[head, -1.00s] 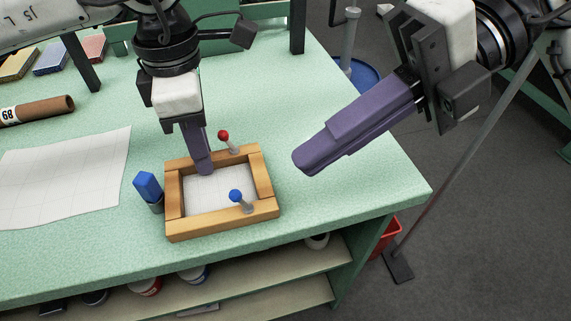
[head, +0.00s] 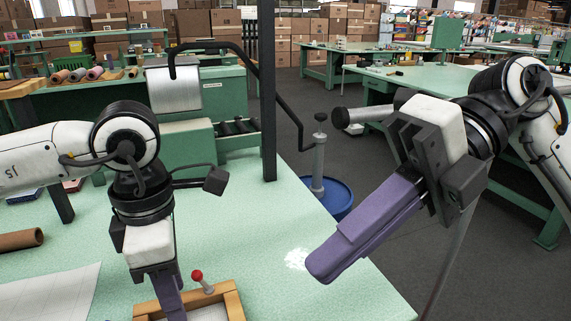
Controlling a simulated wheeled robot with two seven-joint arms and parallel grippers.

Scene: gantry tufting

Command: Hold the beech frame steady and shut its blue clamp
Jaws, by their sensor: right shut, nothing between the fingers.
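The beech frame (head: 234,302) lies on the green table at the bottom edge of the head view, mostly cut off. A red-knobbed clamp (head: 199,279) stands on its far rail. The blue clamp is out of view. My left gripper (head: 171,303) points down at the far rail, left of the red knob. Its fingertips are cut off by the picture's edge, so its grip does not show. My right gripper (head: 320,268) is shut and empty, above the table to the right of the frame.
A dark post (head: 268,95) rises from the table's back. A blue round base (head: 333,197) with a grey stand is beyond the right edge. A brown roll (head: 20,240) and gridded paper (head: 45,297) lie at left.

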